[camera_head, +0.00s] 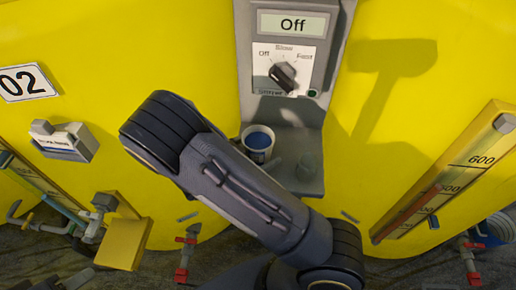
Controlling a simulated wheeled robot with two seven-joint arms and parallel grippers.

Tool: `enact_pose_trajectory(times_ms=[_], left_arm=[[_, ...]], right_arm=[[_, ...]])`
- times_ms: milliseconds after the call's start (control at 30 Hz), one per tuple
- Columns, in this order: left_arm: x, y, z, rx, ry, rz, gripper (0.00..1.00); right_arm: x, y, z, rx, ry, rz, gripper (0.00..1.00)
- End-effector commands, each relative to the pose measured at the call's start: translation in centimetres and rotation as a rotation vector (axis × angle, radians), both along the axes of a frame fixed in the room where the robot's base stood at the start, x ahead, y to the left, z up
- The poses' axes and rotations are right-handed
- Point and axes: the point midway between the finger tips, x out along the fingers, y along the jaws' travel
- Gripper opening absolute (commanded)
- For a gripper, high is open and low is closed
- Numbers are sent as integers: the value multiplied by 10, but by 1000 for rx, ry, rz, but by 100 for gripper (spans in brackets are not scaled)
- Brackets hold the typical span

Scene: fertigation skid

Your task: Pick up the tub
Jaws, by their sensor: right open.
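The tub (258,139) is a small white round cup with blue inside its rim. It stands upright at the left side of a grey shelf under the control box. My right arm crosses in front from the lower right, and its forearm hides the shelf's lower left. My right gripper (262,160) is mostly hidden behind this forearm, close to the tub's lower side. It is open; I cannot tell whether a finger touches the tub. My left gripper is not in view.
The grey control box (284,70) has a knob and a display reading "Off". Yellow tanks (150,40) are behind. Red valves (186,250) and a yellow box (122,243) are low down.

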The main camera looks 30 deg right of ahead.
Motion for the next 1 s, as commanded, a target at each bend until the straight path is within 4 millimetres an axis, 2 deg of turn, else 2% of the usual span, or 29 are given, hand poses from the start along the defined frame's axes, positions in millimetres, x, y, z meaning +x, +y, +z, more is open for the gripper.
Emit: enact_pose_trajectory(times_ms=[133, 167, 600, 867, 1000], left_arm=[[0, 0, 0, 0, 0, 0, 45], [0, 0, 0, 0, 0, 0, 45], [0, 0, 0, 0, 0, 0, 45], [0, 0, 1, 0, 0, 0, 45], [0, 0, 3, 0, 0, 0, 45]], right_arm=[[0, 0, 0, 0, 0, 0, 98], [0, 0, 0, 0, 0, 0, 95], [0, 1, 0, 0, 0, 1, 39], [0, 0, 2, -1, 0, 1, 38], [0, 1, 10, 0, -1, 1, 38]])
